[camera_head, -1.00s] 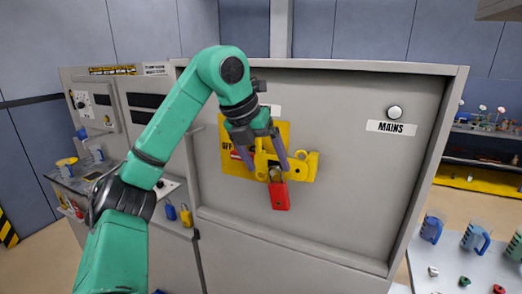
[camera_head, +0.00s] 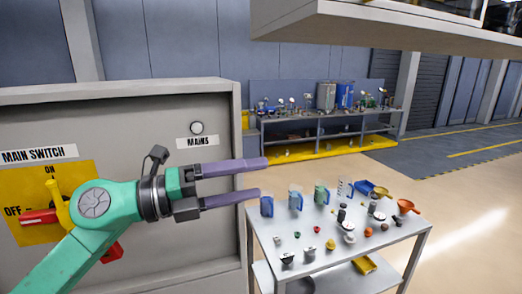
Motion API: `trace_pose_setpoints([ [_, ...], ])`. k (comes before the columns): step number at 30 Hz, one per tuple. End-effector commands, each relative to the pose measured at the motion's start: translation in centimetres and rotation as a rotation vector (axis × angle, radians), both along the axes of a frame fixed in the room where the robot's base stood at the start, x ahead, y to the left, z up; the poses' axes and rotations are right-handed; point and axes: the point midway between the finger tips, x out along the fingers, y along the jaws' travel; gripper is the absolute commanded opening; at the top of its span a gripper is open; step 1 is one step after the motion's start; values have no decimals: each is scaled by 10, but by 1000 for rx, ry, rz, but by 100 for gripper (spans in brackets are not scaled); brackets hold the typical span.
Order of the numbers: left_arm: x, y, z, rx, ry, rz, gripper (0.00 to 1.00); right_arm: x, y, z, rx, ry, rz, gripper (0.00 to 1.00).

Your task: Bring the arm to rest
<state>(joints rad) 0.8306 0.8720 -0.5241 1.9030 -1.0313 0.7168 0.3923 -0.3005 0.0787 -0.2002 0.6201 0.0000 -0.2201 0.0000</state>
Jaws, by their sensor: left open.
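My left gripper (camera_head: 262,178) is open and empty. Its two purple fingers point right, past the right edge of the grey cabinet (camera_head: 215,210), and appear above the back left of the parts table. My green left arm crosses in front of the main switch's yellow plate (camera_head: 22,183) and hides part of it. A red handle (camera_head: 38,217) lies beside the OFF mark. A red piece (camera_head: 112,253), seemingly the padlock, shows partly behind my arm, apart from the fingers. My right gripper is not in view.
The parts table (camera_head: 410,232) at right holds blue and green jugs, an orange funnel (camera_head: 406,206) and several small parts. A long workbench (camera_head: 330,118) stands at the back. A grey shelf (camera_head: 390,28) overhangs at upper right. Open floor lies beyond the table.

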Motion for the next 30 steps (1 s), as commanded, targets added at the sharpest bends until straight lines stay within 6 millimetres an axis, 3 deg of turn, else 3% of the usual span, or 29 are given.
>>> trace_pose_setpoints([
  [2,9,3,20,-358,104,58,90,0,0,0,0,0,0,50],
  [3,21,19,24,-537,178,129,90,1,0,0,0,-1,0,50],
  [5,46,54,13,-778,318,280,90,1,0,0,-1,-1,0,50],
  [6,62,82,-9,-918,430,403,90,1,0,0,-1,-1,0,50],
  [8,78,118,-51,-1062,587,582,90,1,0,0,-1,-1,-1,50],
  [11,83,163,-135,-1199,841,865,90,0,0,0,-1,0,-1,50],
  [15,48,199,-254,-1251,1183,1230,90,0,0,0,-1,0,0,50],
  [18,9,208,-317,-1223,1387,1430,90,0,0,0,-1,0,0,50],
  [21,-33,211,-362,-1169,1556,1588,90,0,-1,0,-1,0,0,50],
  [24,-74,209,-396,-1102,1706,1716,90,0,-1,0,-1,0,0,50],
  [30,-157,200,-438,-928,1981,1921,90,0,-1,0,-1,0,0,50],
])
